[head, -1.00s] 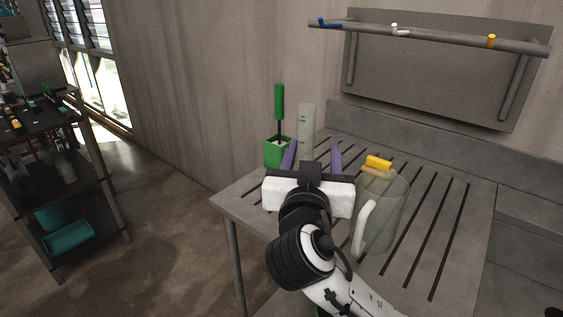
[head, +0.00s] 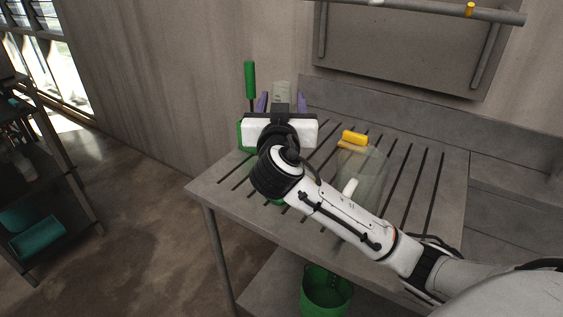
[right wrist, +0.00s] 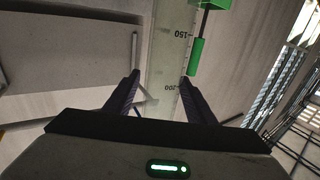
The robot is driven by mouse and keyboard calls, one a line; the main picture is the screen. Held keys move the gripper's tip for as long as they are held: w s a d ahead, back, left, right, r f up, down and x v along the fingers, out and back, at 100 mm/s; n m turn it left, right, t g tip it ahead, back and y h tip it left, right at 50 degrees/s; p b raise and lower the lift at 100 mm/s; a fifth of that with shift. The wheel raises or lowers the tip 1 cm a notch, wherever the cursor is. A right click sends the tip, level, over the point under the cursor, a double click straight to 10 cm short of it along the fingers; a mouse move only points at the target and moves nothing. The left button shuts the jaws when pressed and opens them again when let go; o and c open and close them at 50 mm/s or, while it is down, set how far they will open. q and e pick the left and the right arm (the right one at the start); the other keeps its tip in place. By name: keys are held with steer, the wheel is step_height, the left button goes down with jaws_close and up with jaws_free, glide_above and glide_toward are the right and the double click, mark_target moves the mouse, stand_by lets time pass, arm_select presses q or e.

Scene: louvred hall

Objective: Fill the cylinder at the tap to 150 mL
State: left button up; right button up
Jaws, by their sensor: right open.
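The measuring cylinder (head: 282,88) is pale and translucent and stands upright at the far left corner of the slotted draining board. In the right wrist view, its graduated wall (right wrist: 168,55) shows the 150 and 200 marks, and no water level can be made out. My right gripper (head: 281,101) is open in front of it. In the right wrist view the gripper's purple fingers (right wrist: 159,82) are on either side of the cylinder, with gaps; contact is not visible. The cylinder's lower part is hidden behind my gripper. No tap can be made out. My left gripper is out of view.
A green brush (head: 250,82) in a green holder stands close left of the cylinder. A clear jug with a white handle (head: 350,187) and a yellow block (head: 354,137) are on the draining board (head: 225,186). A green bucket (head: 326,291) is below.

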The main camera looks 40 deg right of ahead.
steer(key=shift+w+d, duration=0.15)
steer(key=shift+w, duration=0.1)
jaws_close()
